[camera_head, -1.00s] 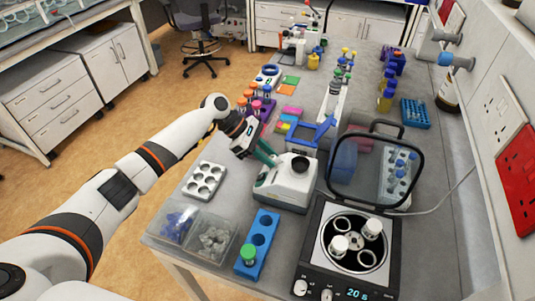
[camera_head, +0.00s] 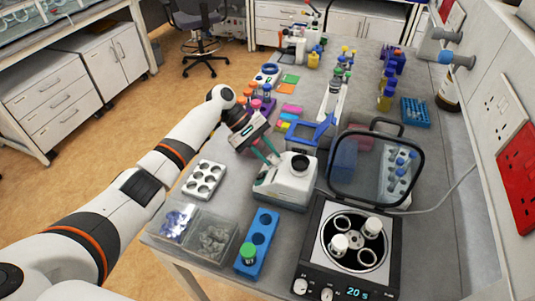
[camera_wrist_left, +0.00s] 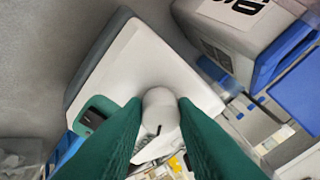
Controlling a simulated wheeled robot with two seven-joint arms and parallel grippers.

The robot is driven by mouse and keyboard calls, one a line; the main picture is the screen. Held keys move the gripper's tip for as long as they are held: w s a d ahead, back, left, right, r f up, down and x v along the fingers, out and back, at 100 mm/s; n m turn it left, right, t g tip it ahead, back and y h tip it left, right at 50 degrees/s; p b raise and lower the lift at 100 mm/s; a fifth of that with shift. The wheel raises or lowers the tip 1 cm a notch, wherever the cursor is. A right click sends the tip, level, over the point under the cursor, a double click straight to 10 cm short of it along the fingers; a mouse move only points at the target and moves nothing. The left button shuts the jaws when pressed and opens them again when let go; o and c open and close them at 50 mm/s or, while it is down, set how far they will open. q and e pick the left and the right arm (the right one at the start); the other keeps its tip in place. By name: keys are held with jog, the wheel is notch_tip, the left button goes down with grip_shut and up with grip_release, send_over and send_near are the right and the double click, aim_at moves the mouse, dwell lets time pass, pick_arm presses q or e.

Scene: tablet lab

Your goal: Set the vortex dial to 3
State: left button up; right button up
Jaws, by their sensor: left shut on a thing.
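The white vortex mixer (camera_head: 283,194) stands on the bench with its dark round cup on top. My left gripper (camera_head: 271,163) reaches it from the left, at the mixer's left side. In the left wrist view, the green fingers lie on both sides of a pale round dial (camera_wrist_left: 160,99) and are shut on it. A small dark mark shows below the dial. The scale numbers are not readable, so I cannot tell the setting. A dark green panel (camera_wrist_left: 93,115) sits on the mixer beside the left finger. My right gripper is not in view.
An open centrifuge (camera_head: 312,250) with its lid (camera_head: 376,168) raised stands right of the mixer. A blue frame (camera_head: 317,132) and tubes stand behind.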

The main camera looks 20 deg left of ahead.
pick_arm(q)
jog(key=m, duration=0.3)
jog(key=m+b, duration=0.1)
jog(key=m, duration=0.2)
jog(key=shift+w+r+m+g+y, duration=0.1)
jog(key=shift+w+m+g+y, duration=0.05)
jog(key=shift+m+g+y, duration=0.2)
jog(key=m+b, duration=0.1)
jog(key=m, duration=0.4)
jog(key=shift+d+r+m+y, duration=0.1)
jog(key=shift+m+y, duration=0.15)
jog(key=shift+y, duration=0.1)
jog(key=o, duration=1)
